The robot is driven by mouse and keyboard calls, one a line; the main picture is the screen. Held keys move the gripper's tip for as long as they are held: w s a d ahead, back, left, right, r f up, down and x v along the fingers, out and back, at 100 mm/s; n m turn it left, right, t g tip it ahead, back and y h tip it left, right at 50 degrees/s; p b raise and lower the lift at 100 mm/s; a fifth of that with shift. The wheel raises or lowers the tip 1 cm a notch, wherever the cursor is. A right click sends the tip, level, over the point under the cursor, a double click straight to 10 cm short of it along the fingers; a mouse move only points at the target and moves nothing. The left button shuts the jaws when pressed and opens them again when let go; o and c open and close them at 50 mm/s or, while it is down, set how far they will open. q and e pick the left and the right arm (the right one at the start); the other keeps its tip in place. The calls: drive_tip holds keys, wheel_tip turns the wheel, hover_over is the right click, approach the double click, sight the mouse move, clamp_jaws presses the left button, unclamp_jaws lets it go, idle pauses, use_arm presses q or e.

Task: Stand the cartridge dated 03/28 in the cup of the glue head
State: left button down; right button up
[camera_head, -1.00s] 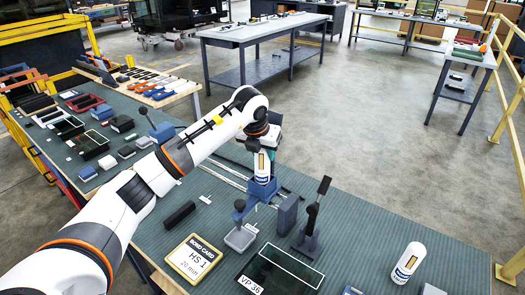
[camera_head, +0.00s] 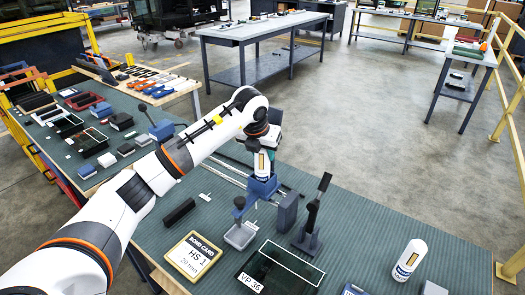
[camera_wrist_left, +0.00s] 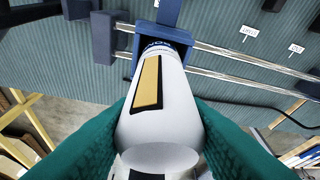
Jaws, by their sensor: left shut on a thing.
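My left gripper (camera_head: 264,151) is shut on a white cartridge (camera_head: 262,165) with an amber stripe. The cartridge is upright, its lower end at the blue cup of the glue head (camera_head: 262,188). In the left wrist view, teal fingers (camera_wrist_left: 158,115) grip both sides of the cartridge (camera_wrist_left: 160,97), and its far end is inside the blue cup's opening (camera_wrist_left: 122,42). Whether it rests on the cup's bottom is hidden. Its date is not readable. A second white cartridge (camera_head: 409,261) stands on the bench at right, its date too small to read. My right gripper is out of view.
A black-handled lever clamp (camera_head: 313,215) and a grey-blue block (camera_head: 287,211) stand right of the glue head. The bond card (camera_head: 193,257) and a dark glass panel (camera_head: 282,270) lie in front. Metal rails (camera_wrist_left: 240,58) run beside the cup. The bench right of the lever is fairly clear.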

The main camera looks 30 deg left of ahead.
use_arm(q)
drive_tip(key=c, duration=0.8)
unclamp_jaws()
drive_tip(key=shift+o, duration=0.2)
drive_tip(key=w+r+p+v, duration=0.1)
drive_tip(key=w+p+v, duration=0.1)
drive_tip(key=v, duration=1.7)
drive_tip(key=shift+w+r+p, duration=0.25)
drive_tip(key=shift+r+p, duration=0.05)
drive_tip(key=shift+p, duration=0.4)
drive_tip(key=shift+a, duration=0.1)
